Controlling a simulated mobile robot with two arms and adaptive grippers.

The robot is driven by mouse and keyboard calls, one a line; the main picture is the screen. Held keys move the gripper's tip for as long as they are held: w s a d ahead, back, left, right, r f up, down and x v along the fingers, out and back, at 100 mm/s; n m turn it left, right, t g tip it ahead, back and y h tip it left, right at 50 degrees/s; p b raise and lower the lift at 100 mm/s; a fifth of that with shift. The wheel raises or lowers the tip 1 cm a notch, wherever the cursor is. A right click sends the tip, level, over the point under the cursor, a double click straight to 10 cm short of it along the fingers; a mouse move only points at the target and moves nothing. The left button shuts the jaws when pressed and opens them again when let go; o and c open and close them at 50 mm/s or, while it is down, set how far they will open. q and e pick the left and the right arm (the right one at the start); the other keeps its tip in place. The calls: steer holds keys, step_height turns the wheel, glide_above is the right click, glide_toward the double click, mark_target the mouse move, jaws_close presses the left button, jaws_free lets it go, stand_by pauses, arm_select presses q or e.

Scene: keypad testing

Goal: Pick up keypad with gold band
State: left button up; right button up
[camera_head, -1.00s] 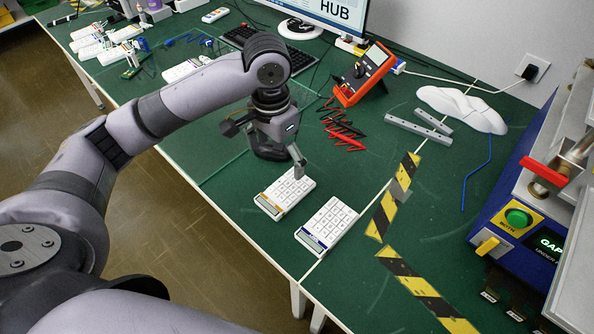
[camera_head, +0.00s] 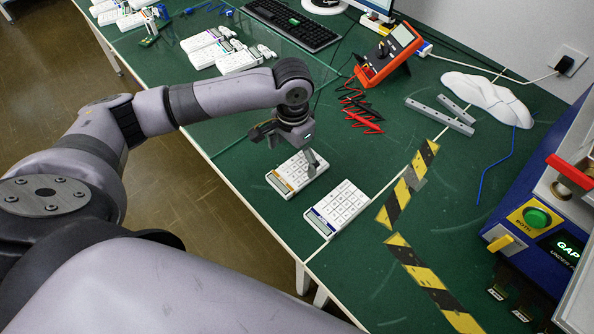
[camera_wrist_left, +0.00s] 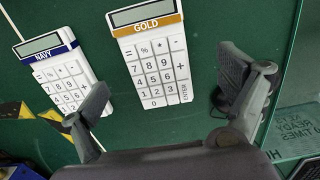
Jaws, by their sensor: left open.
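The keypad with the gold band (camera_head: 291,180) lies flat on the green bench mat. In the left wrist view its GOLD label and white keys (camera_wrist_left: 153,62) face the camera. A keypad with a navy band (camera_head: 338,208) lies to its right, and left of it in the wrist view (camera_wrist_left: 62,72). My left gripper (camera_head: 291,153) is open over the far end of the gold keypad, one finger near its right edge. In the wrist view the fingers (camera_wrist_left: 168,88) are spread wide, with the gold keypad between and beyond them. Whether they touch it is unclear. My right gripper is out of view.
An orange multimeter (camera_head: 388,55) with red and black leads (camera_head: 360,112) stands behind. Grey metal bars (camera_head: 440,113) lie right of them. A blue test machine (camera_head: 535,225) stands at the right. More keypads (camera_head: 222,52) lie farther back. Striped tape (camera_head: 410,185) marks clear mat.

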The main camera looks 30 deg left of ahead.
mark_target(297, 170)
arm_select(q)
steer(key=f, duration=0.3)
steer(key=shift+w+d+f, duration=0.2)
steer(key=shift+d+f, duration=0.15)
steer(key=shift+f, duration=0.6)
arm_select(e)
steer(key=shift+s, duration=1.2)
arm_select(q)
steer(key=shift+c, duration=0.4)
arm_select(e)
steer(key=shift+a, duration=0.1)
arm_select(q)
steer(key=c, duration=1.2)
steer(key=shift+c, duration=0.2)
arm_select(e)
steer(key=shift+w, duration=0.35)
arm_select(q)
steer(key=shift+r, duration=0.15)
